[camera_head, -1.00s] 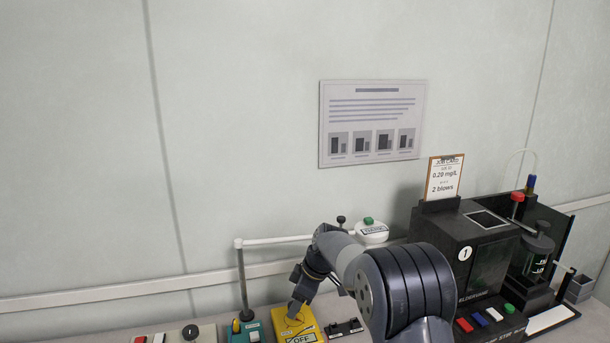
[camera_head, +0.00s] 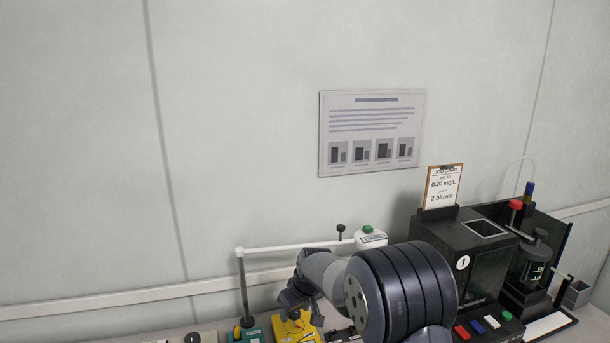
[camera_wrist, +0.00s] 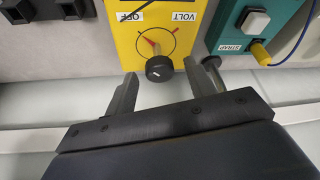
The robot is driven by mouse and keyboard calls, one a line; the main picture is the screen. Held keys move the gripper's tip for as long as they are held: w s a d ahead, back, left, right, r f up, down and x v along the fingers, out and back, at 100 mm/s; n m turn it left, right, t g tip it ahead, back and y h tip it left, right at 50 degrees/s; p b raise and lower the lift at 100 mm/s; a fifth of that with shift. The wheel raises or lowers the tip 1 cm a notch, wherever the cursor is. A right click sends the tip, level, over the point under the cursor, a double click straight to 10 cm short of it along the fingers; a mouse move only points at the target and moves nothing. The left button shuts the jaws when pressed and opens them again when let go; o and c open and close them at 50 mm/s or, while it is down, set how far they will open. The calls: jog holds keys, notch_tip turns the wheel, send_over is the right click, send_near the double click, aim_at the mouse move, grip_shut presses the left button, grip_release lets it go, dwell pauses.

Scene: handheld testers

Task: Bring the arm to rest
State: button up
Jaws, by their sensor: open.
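My gripper (camera_wrist: 163,88) is open, with its two dark fingers apart and nothing between them that I can see held. In the wrist view, the round black knob (camera_wrist: 159,69) of the yellow tester (camera_wrist: 190,14) shows just beyond and between the fingertips. The tester's face reads OFF and VOLT, with a red pointer mark by the knob. In the head view, my wrist is above the yellow tester (camera_head: 300,328), and the fingertips are hard to make out there.
A green box marked STRAP (camera_wrist: 236,40) with a yellow plug sits beside the tester. A white horizontal rod on a post (camera_head: 242,290) stands behind it. A black analyser (camera_head: 455,250) with a job card (camera_head: 443,187) stands at right. The wall carries a poster (camera_head: 371,133).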

jog(key=shift+s+a+m+h+p, duration=0.15)
jog(key=shift+m+h+p, duration=0.4)
jog(key=shift+m, duration=1.45)
jog(key=shift+a+m+t+h+b, duration=0.2)
jog(key=shift+m+h, duration=0.35)
jog(key=shift+m, duration=0.55)
jog(key=shift+m+t+h+b, duration=0.1)
jog(key=shift+m+h+b, duration=0.3)
jog(key=shift+m, duration=0.7)
jog(key=shift+s+r, duration=0.1)
jog(key=shift+r, duration=0.4)
jog(key=shift+s+r, duration=0.2)
jog(key=shift+r, duration=0.15)
